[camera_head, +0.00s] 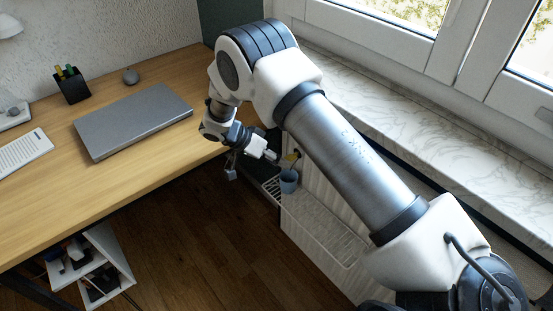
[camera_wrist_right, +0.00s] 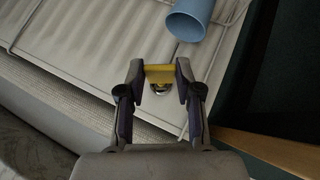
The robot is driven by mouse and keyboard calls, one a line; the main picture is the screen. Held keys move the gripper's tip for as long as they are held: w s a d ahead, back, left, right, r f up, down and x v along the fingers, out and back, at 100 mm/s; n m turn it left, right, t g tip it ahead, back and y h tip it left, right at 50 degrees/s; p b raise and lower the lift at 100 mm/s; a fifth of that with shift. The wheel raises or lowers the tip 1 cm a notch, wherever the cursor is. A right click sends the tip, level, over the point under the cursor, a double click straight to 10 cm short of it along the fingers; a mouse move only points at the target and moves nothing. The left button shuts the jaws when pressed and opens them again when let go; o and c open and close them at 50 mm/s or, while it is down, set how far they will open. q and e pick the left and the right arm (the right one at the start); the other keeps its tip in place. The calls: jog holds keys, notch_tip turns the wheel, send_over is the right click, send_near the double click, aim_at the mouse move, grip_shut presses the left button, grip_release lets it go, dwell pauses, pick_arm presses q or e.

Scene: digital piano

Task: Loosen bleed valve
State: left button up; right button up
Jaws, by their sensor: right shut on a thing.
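My right gripper (camera_head: 279,158) reaches down beside the radiator (camera_head: 310,190) under the window sill. In the right wrist view the gripper (camera_wrist_right: 160,78) is shut on a small yellow handle (camera_wrist_right: 159,69), held crosswise between the fingertips. A shiny round metal part (camera_wrist_right: 160,89) shows just below the handle. I cannot tell whether it belongs to the handle or to the bleed valve. A blue cup (camera_head: 288,182) is close below the gripper, and it also shows in the right wrist view (camera_wrist_right: 191,19), apart from the fingers. My left gripper is out of view.
The wooden desk (camera_head: 140,165), with a closed laptop (camera_head: 133,120) and a pen holder (camera_head: 72,87), is to the left. The marble sill (camera_head: 400,125) lies under my arm. The wooden floor (camera_head: 205,240) is clear.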

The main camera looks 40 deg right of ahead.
jog(key=g+b, duration=0.1)
jog(key=n+g+b, duration=0.1)
jog(key=g, duration=0.1)
jog(key=g+h+b, duration=0.1)
jog(key=b, duration=0.1)
jog(key=shift+w+f+n, duration=0.15)
jog(key=shift+w+n, duration=0.15)
jog(key=shift+n, duration=0.1)
jog(key=o, duration=1.2)
jog(key=shift+d, duration=0.15)
jog(key=b+v, duration=0.2)
jog(key=v, duration=0.3)
jog(key=shift+f+b, duration=0.1)
jog(key=shift+b, duration=0.2)
